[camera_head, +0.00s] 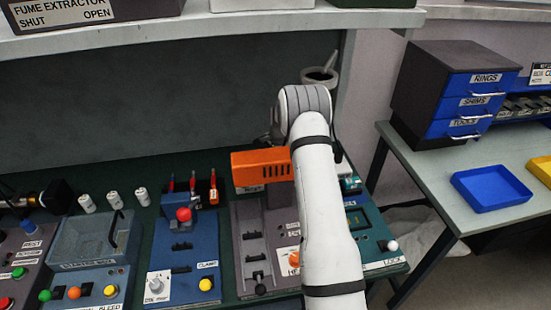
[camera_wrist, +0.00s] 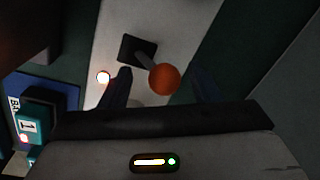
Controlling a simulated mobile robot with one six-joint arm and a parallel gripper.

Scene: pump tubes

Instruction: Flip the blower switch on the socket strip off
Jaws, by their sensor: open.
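In the wrist view a pale strip (camera_wrist: 182,28) carries a switch lever with an orange ball end (camera_wrist: 164,79), which rises from a black square slot (camera_wrist: 135,49). A lit lamp (camera_wrist: 103,77) glows beside the slot. My gripper (camera_wrist: 160,76) is open, with one dark finger on each side of the orange ball. The ball shows between the fingers, and I cannot tell whether either touches it. In the head view my arm reaches to the back of the bench and hides the gripper and the switch.
A teal block marked 1 (camera_wrist: 40,118) lies left in the wrist view. In the head view an orange housing (camera_head: 262,168) stands close left of my arm. A shelf (camera_head: 200,32) crosses above the bench. A drawer cabinet (camera_head: 455,92) and blue tray (camera_head: 491,188) stand on the right table.

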